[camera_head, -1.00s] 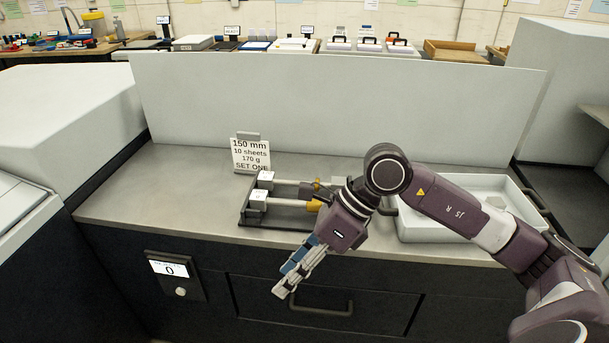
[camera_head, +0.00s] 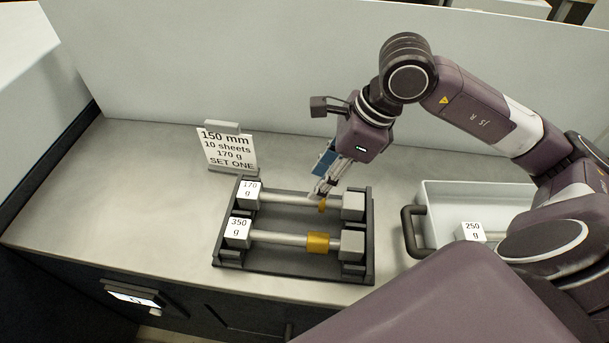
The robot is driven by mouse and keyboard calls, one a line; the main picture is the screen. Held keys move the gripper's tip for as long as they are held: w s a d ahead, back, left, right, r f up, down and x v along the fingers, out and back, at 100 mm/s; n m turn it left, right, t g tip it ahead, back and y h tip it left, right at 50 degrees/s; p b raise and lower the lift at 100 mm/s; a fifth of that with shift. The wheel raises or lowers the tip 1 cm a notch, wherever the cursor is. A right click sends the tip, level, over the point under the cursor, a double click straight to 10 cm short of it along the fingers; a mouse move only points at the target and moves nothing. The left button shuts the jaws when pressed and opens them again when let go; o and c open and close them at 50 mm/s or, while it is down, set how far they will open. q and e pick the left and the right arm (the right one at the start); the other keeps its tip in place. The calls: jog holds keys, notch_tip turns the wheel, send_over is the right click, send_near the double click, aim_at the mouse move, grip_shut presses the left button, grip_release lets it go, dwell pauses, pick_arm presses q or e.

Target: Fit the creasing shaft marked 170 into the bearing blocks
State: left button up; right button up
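The shaft marked 170 (camera_head: 285,198) lies across the back of a dark frame (camera_head: 222,238), with its labelled white block (camera_head: 249,194) at the left and a grey block (camera_head: 353,206) at the right. I cannot tell how fully its ends sit. The shaft marked 350 (camera_head: 275,237), with a wide gold collar, lies parallel in front of it. My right gripper (camera_head: 320,191) points down at the 170 shaft, its fingertips at or just above the middle, beside a small gold part. Whether the fingers are closed around the shaft is unclear. My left gripper is out of view.
A card (camera_head: 228,150) reading 150 mm, 10 sheets, 170 g, SET ONE stands behind the frame. A white tray (camera_head: 432,200) with a dark handle, at the right, holds a shaft marked 250 (camera_head: 473,231). The counter (camera_head: 120,190) left of the frame is clear.

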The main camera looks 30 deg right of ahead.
aim_at(306, 197)
jog(key=shift+a+f+p, duration=0.2)
jog(key=shift+a+f, duration=0.1)
jog(key=shift+f, duration=0.25)
jog(key=shift+a+f+p, duration=0.15)
jog(key=shift+a+f, duration=0.1)
jog(key=shift+f, duration=0.25)
jog(key=shift+a+f, duration=0.15)
jog(key=shift+f, duration=0.15)
jog(key=x, duration=0.1)
jog(key=p+x, duration=0.2)
jog(key=x, duration=0.1)
jog(key=shift+w+d, duration=0.2)
jog(key=shift+d, duration=0.1)
jog(key=shift+w+a+f, duration=0.1)
jog(key=shift+f, duration=0.25)
grip_shut()
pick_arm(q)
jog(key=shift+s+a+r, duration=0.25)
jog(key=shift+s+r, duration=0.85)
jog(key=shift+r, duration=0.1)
pick_arm(e)
jog(key=shift+w+r, duration=0.1)
jog(key=shift+r, duration=0.05)
